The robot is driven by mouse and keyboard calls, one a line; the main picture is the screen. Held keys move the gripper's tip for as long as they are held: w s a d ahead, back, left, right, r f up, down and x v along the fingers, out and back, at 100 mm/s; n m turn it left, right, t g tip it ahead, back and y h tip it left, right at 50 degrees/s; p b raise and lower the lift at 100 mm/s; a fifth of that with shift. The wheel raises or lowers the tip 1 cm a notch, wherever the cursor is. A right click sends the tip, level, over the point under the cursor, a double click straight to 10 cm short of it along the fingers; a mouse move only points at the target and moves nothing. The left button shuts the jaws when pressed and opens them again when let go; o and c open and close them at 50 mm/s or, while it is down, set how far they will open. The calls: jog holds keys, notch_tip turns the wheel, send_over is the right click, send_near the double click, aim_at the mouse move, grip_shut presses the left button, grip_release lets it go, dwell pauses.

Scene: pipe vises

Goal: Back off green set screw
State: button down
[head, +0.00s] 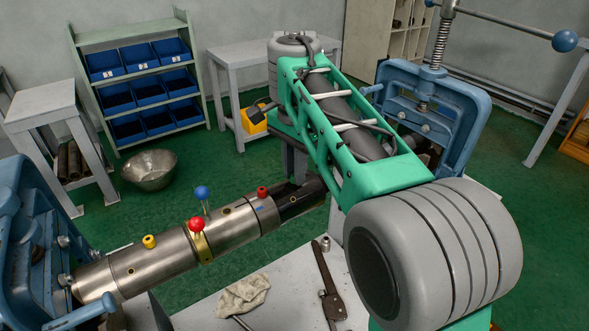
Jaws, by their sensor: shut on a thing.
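A steel pipe assembly (153,263) runs from the blue vise at the left up towards the right, where it turns dark. It carries a yellow screw (149,241), a blue ball-headed screw (202,193), a red ball-headed screw (196,225) on a brass collar, and a small red screw (262,192). I see no green set screw; its spot seems covered by my gripper. My gripper (294,179) reaches down to the dark part of the pipe, beyond the small red screw. My forearm hides part of it and its fingertips are hard to make out. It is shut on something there.
Blue pipe vises stand at the left (27,235) and right (466,105). The pale bench (285,303) bears a rag (243,296) and a pipe wrench (327,285). A metal bowl (150,168) and a blue-bin rack (139,50) stand behind on green floor.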

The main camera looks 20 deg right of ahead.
jog(key=n, duration=0.5)
jog(key=shift+s+f+n, duration=0.1)
jog(key=shift+f+n, duration=0.15)
jog(key=shift+n, duration=0.05)
jog(key=n, duration=0.4)
jog(key=shift+n, duration=0.3)
jog(key=n, duration=0.4)
jog(key=shift+f, duration=0.1)
jog(key=n, duration=0.5)
jog(key=c, duration=1.3)
grip_release()
jog(key=shift+r, duration=0.2)
notch_tip(320, 180, up, 8)
jog(key=p, duration=0.7)
jog(key=shift+f, duration=0.1)
